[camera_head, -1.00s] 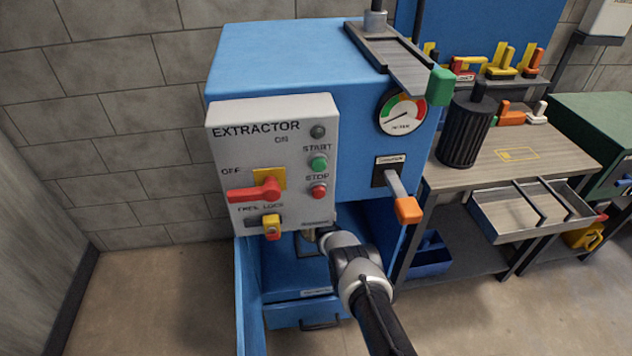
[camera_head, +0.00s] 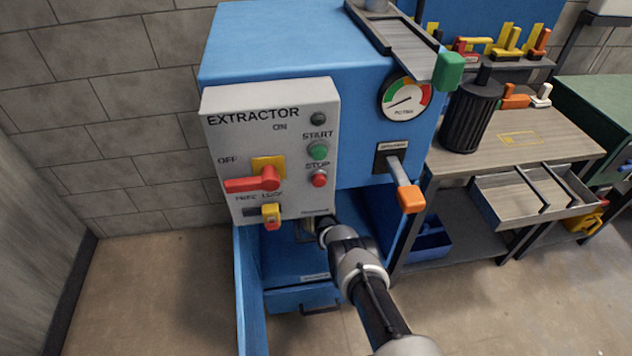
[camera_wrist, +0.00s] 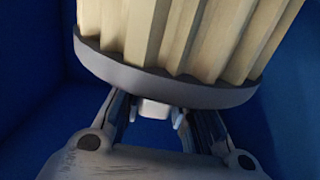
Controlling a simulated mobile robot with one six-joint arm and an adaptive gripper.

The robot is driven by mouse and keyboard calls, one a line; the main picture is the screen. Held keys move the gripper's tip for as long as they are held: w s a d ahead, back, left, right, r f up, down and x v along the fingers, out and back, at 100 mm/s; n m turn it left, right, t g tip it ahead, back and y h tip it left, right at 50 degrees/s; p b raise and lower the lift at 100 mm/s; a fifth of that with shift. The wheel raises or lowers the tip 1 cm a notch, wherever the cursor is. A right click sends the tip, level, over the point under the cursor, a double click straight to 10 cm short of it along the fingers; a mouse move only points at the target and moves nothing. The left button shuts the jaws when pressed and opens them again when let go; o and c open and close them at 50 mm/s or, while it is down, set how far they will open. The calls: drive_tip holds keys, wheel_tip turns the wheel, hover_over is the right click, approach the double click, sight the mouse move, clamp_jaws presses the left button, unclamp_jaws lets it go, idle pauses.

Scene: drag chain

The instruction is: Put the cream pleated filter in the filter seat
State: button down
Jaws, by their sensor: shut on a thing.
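The cream pleated filter (camera_wrist: 185,40) fills the top of the wrist view, with a grey end cap (camera_wrist: 165,85) at its near end. My gripper (camera_wrist: 160,112) is shut on a small pale tab at that end cap, and the filter extends away from the fingers. Dark blue walls surround it. In the head view my arm reaches into the open lower bay of the blue extractor cabinet (camera_head: 290,50). The control box hides my gripper and the filter there. The filter seat cannot be made out in either view.
The grey control box (camera_head: 270,150) overhangs the bay, with a red switch handle (camera_head: 255,182). An open blue door (camera_head: 248,290) stands left of my arm. An orange-tipped lever (camera_head: 410,198) projects at right. A dark pleated cylinder (camera_head: 468,115) stands on the workbench (camera_head: 545,145).

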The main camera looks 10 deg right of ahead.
drive_tip(key=shift+f, duration=0.45)
drive_tip(key=c, duration=1.4)
unclamp_jaws()
drive_tip(key=shift+o, duration=0.9)
drive_tip(key=shift+f, duration=0.1)
drive_tip(key=shift+f, duration=0.1)
drive_tip(key=shift+s, duration=0.15)
drive_tip(key=s, duration=1.1)
drive_tip(key=shift+s, duration=0.35)
